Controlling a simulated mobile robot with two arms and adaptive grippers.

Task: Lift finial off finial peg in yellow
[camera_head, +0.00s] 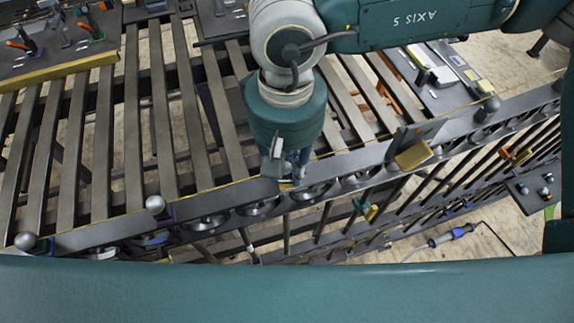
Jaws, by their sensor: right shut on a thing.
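My right gripper (287,182) points down at the top rail of the scroll gate, near the middle of the view. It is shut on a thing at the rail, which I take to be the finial. The fingers and wrist hide almost all of it. A small bit of yellow shows right under the fingertips; I cannot tell whether the finial still sits on its peg. Other grey ball finials stand along the rail: one left of my gripper (155,205), one at the far left (27,242) and one at the right (488,104). My left gripper is not in view.
The gate (240,212) with scrolls and bars lies in front of a slatted bench (160,120). Tool trays are at the back left and right.

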